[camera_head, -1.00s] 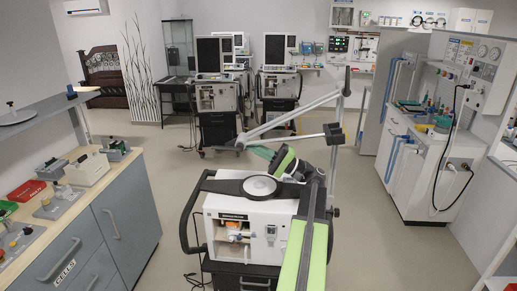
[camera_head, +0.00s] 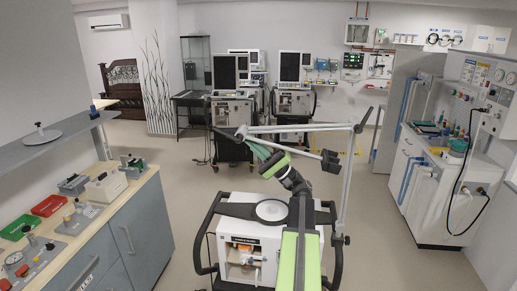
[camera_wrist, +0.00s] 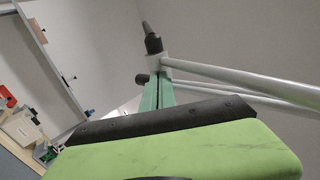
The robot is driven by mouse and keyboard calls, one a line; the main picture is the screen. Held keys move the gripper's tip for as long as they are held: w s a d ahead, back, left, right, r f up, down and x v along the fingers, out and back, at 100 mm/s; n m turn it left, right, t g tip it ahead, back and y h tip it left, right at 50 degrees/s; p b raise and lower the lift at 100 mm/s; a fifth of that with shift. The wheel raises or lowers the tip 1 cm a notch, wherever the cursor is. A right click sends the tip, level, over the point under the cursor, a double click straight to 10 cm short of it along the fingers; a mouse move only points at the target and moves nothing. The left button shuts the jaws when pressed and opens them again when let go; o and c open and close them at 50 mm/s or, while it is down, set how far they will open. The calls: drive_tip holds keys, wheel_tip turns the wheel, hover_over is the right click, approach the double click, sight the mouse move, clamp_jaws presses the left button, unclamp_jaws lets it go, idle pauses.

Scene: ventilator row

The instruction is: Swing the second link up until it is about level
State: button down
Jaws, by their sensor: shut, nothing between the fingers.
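A jointed grey-white arm rises from the ventilator cart. Its upright post (camera_head: 346,190) meets the second link (camera_head: 305,127) at the top right. This link runs left, about level in the head view, to an elbow (camera_head: 243,131). A further bar (camera_head: 292,147) slopes down right from the elbow to dark knobs (camera_head: 330,158). The elbow (camera_wrist: 156,62) and two bars also show in the wrist view. My gripper (camera_head: 254,143) has its teal fingers shut and empty, just below the elbow; the fingers (camera_wrist: 160,92) point at it. I cannot tell whether they touch it.
The ventilator (camera_head: 250,252) with its black rails stands below my arm. A bench (camera_head: 125,225) with small devices is at the left, under a grey shelf (camera_head: 50,142). A white workstation (camera_head: 450,200) is at the right. More ventilators stand behind. Floor between is clear.

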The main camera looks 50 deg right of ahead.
sight(247, 131)
drive_tip(key=shift+w+a+r+t+y+p, duration=0.15)
drive_tip(key=shift+r+t+p, duration=0.1)
drive_tip(key=shift+r, duration=0.5)
drive_tip(key=shift+w+a+r+t+y+p, duration=0.15)
drive_tip(key=shift+r+t+p, duration=0.1)
drive_tip(key=shift+r, duration=0.5)
drive_tip(key=shift+d, duration=0.1)
drive_tip(key=shift+f, duration=0.2)
drive_tip(key=b+v, duration=1.1)
drive_tip(key=v, duration=0.2)
drive_tip(key=shift+w+f+b, duration=0.2)
drive_tip(key=shift+f+b, duration=0.2)
drive_tip(key=shift+f, duration=0.25)
